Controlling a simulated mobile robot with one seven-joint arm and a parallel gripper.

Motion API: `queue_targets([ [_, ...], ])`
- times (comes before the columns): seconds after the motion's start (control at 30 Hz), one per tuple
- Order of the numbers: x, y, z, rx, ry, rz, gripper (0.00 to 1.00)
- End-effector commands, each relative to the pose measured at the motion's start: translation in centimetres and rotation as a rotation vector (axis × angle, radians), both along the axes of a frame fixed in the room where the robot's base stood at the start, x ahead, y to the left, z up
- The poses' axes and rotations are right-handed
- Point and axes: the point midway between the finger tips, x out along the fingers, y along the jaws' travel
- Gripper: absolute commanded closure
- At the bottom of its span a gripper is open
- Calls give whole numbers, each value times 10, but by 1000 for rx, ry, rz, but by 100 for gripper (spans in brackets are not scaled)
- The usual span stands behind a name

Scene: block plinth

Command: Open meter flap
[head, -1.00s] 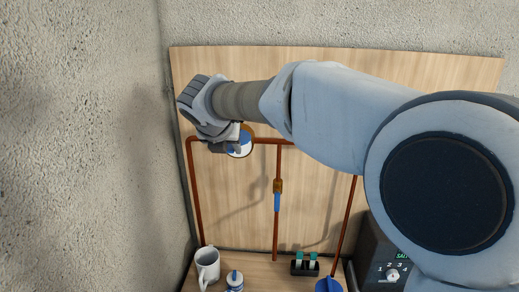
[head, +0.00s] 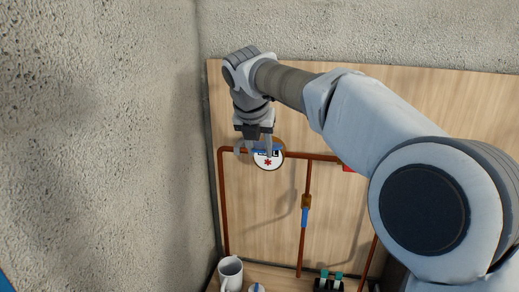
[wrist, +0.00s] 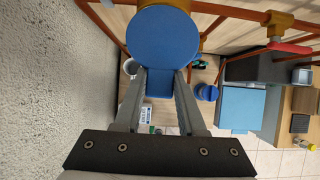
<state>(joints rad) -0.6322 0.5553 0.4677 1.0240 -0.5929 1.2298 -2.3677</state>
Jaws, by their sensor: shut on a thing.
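The round meter (head: 267,161) is on the copper pipe against the wooden board in the head view. Its white face with a red mark shows, with blue along the upper part. In the wrist view the blue round flap (wrist: 162,38) fills the top middle, and its blue tab (wrist: 160,84) lies between my fingers. My gripper (wrist: 161,78) is shut on the flap at that tab. In the head view it reaches down from above the meter, fingers at its upper left. The wrist view does not show the meter's face.
Copper pipes (head: 223,205) run around the meter, with a blue-handled valve (head: 305,212) lower right. A white mug (head: 230,272) and a rack with green-topped items (head: 328,284) stand below. A rough concrete wall (head: 120,140) is close on the left.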

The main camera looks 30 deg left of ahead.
Motion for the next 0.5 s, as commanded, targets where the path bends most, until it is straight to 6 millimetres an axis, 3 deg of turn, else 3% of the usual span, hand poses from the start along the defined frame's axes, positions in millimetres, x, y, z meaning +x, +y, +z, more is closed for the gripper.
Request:
queue_targets([
  [0.17,3,0,5,9,-13,-1,100],
  [0.2,3,0,5,9,-13,-1,59],
  [0.37,2,0,3,7,-9,-1,30],
  [0.5,1,0,2,5,-7,-1,30],
])
